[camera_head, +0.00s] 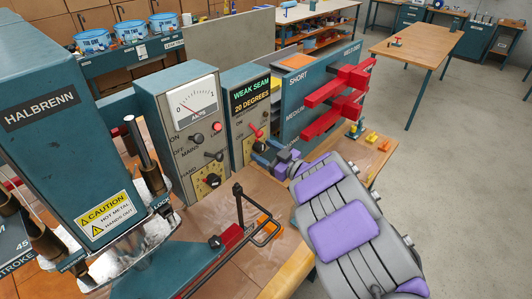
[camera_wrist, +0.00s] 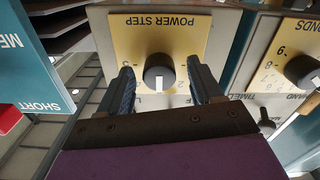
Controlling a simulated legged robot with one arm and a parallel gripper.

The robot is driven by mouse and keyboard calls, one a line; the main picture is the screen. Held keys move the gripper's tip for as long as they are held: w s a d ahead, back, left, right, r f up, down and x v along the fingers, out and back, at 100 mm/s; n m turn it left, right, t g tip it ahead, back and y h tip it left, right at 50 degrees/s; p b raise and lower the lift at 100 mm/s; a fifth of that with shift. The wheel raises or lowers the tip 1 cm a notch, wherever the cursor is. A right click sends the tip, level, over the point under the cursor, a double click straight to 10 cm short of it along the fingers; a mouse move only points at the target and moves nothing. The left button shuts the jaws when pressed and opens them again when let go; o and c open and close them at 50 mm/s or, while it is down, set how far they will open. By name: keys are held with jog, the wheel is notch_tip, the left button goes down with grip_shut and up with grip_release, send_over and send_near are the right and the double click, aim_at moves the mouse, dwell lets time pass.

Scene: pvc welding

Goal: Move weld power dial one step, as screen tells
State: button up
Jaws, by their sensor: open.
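The power step dial (camera_wrist: 160,72) is a black knob on a yellow plate, upside down in the wrist view. Its white mark points toward the bottom of that picture; the scale figures around it are partly hidden or too small to read surely. My gripper (camera_wrist: 164,88) is open, one finger on each side of the knob, with visible gaps; depth to the knob is hard to tell. In the head view my gripper (camera_head: 272,155) is at the front of the power box, largely covering the dial. The screen (camera_head: 250,95) above reads "WEAK SEAM" and "20 DEGREES".
Left of the power box stands a box with an amps meter (camera_head: 193,103) and a timer dial (camera_head: 207,185). The Halbrenn press (camera_head: 60,110) is at left. A rack with red holders (camera_head: 335,100) is close on the right. Open floor (camera_head: 450,190) lies farther right.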

jog(key=shift+a, duration=0.15)
jog(key=shift+c, duration=0.3)
jog(key=shift+d, duration=0.4)
jog(key=c, duration=0.4)
jog(key=shift+r, duration=0.1)
jog(key=c, duration=0.6)
jog(key=shift+r, duration=0.1)
